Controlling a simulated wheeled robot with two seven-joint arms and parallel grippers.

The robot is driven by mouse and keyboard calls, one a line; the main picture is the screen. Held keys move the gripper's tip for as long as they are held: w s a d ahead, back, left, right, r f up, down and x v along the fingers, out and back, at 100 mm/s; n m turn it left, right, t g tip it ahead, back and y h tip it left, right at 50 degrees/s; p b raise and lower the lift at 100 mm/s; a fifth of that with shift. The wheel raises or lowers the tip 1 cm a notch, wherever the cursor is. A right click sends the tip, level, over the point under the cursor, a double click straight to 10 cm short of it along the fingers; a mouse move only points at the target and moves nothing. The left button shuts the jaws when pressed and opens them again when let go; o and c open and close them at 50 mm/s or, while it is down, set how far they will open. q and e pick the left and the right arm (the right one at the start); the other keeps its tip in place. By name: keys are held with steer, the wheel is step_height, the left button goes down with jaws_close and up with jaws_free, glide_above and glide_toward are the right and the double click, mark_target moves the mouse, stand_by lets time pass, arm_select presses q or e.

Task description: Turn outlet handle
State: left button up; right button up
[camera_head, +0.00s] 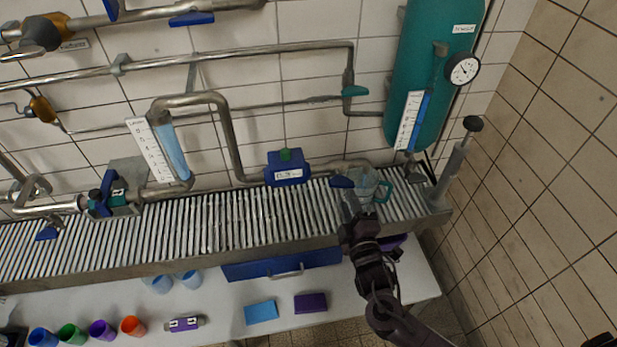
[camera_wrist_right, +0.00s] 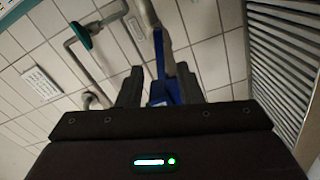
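The outlet handle is a blue lever (camera_head: 342,182) at the right end of the pipe, above the ribbed drain, beside a clear jug with a teal handle (camera_head: 368,187). My right gripper (camera_head: 349,200) is just below the lever, in front of the jug. In the right wrist view, its two fingers (camera_wrist_right: 158,86) are apart, with a blue part (camera_wrist_right: 159,70) showing between them. I cannot tell whether the fingers touch it. A dark shape at the lower left edge of the head view may be my left gripper; its fingers cannot be made out.
A blue valve box (camera_head: 286,174) sits left of the lever. A teal tank (camera_head: 432,75) with a gauge stands above right. A grey post (camera_head: 452,170) stands at the drain's right end. The table (camera_head: 225,310) below holds cups, a blue block and a purple block.

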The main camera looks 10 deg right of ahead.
mark_target(342, 187)
steer(key=shift+w, duration=0.45)
steer(key=w+p, duration=0.1)
steer(key=w, duration=0.5)
steer(key=shift+w+a, duration=0.15)
steer(key=shift+w, duration=0.2)
steer(key=shift+c, duration=0.4)
jaws_close()
